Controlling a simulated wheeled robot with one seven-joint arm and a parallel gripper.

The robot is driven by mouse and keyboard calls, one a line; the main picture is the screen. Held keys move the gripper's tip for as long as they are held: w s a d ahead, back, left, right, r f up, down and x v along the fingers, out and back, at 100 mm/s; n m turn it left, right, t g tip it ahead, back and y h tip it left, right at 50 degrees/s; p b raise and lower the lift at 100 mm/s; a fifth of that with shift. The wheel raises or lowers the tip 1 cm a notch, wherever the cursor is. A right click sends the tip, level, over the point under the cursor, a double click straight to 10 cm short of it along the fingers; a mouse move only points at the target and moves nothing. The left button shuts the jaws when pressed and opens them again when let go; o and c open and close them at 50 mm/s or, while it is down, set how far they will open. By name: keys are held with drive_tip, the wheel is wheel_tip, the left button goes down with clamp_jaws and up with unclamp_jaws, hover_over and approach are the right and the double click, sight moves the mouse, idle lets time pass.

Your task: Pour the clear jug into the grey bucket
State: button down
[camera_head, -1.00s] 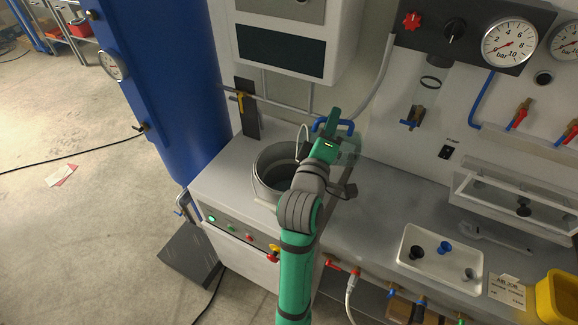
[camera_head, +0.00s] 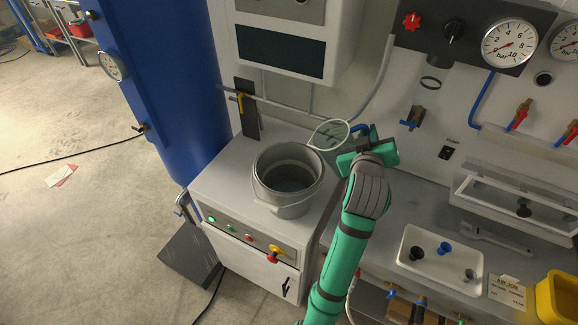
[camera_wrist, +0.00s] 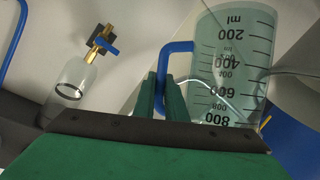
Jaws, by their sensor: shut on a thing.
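The grey bucket (camera_head: 284,208) stands upright on the grey cabinet top. It is open at the top, and a paler surface shows low inside it. The clear jug (camera_wrist: 230,65) has a blue handle (camera_wrist: 166,58) and measuring marks. In the head view its pale ring-shaped rim (camera_head: 313,136) is behind and right of the bucket, apart from it; most of its body is hard to see. My gripper (camera_wrist: 162,97) is shut on the jug's handle. In the head view my gripper (camera_head: 366,148) is right of the bucket and jug. I cannot tell how full the jug is.
A white control box (camera_head: 285,45) hangs behind the bucket, and a blue column (camera_head: 170,100) stands at left. A white tray (camera_head: 440,277) with small parts lies on the bench at right. A clear tube and brass valve (camera_wrist: 95,50) show in the wrist view.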

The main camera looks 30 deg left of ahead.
drive_tip(key=d+f, duration=0.1)
drive_tip(key=w+d+f+m, duration=0.1)
drive_tip(key=shift+w+f+g, duration=0.15)
drive_tip(key=shift+f+g, duration=0.15)
drive_tip(key=shift+g, duration=0.1)
drive_tip(key=shift+w+d+f+m+g+y, duration=0.65)
drive_tip(key=shift+f+m, duration=0.75)
drive_tip(key=shift+f, duration=3.45)
drive_tip(key=shift+y, duration=0.35)
drive_tip(key=shift+s+d+r, duration=0.1)
drive_tip(key=shift+r, duration=1.15)
drive_tip(key=shift+s+d+r, duration=0.1)
drive_tip(key=shift+r, duration=1.1)
drive_tip(key=shift+w, duration=0.1)
